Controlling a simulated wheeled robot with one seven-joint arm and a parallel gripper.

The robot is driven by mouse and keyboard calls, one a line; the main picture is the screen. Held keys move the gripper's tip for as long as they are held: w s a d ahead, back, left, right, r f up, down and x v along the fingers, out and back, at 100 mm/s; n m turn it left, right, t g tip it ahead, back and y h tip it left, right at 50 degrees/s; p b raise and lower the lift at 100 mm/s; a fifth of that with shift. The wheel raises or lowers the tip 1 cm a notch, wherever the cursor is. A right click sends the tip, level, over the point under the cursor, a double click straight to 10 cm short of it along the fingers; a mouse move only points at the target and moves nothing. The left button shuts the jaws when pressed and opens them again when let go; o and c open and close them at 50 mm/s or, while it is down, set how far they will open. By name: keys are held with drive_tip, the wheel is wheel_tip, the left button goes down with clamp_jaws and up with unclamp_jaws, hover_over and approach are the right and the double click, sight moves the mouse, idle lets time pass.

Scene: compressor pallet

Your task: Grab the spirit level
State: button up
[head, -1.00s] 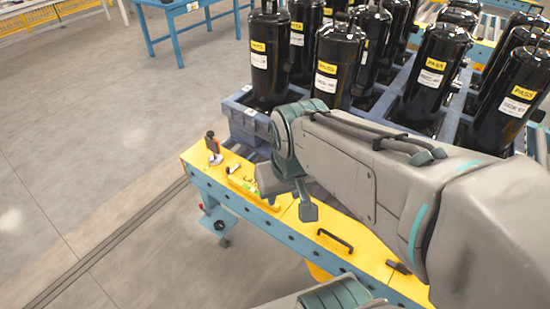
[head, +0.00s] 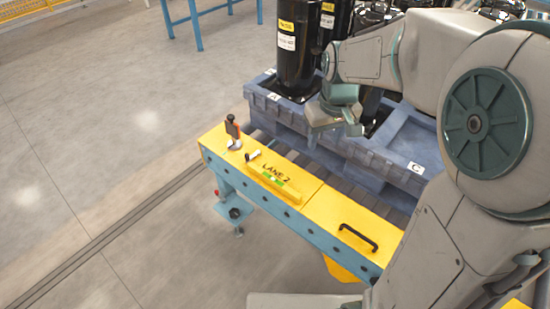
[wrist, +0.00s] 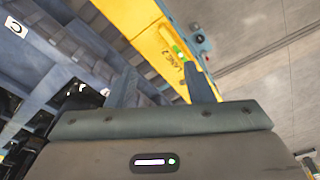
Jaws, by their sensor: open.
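The spirit level (head: 275,186) is a yellow bar with green vials. It lies on the yellow top of the conveyor side rail, beside the "LANE 2" lettering, and is in plain sight in the head view. It also shows, small, at the top of the wrist view (wrist: 180,52). My gripper (head: 338,122) is open and empty. It is up and to the right of the level in the head view, in front of the blue-grey pallet and apart from the level. In the wrist view its two fingers (wrist: 162,88) stand apart.
A black handle (head: 358,237) is on the rail. Black compressors (head: 296,45) stand on the pallet (head: 290,108). Open floor lies left.

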drive_tip(key=w+a+f+n+b, duration=0.2)
drive_tip(key=w+a+f, duration=0.3)
drive_tip(key=w+f, duration=0.3)
drive_tip(key=n+g+b, duration=0.2)
drive_tip(key=n+b, duration=0.2)
hover_over(273, 179)
drive_tip(key=f, duration=2.5)
drive_tip(key=shift+s+a+f, duration=0.1)
drive_tip(key=shift+s+a, duration=0.15)
drive_tip(key=shift+a, duration=0.05)
drive_tip(key=shift+w+d+f+b, duration=0.15)
drive_tip(key=shift+f+b, duration=0.05)
drive_tip(key=shift+f, duration=1.35)
drive_tip(key=shift+w+d+f+b, duration=0.1)
drive_tip(key=shift+f+b, duration=0.05)
drive_tip(key=shift+f, duration=1.35)
clamp_jaws()
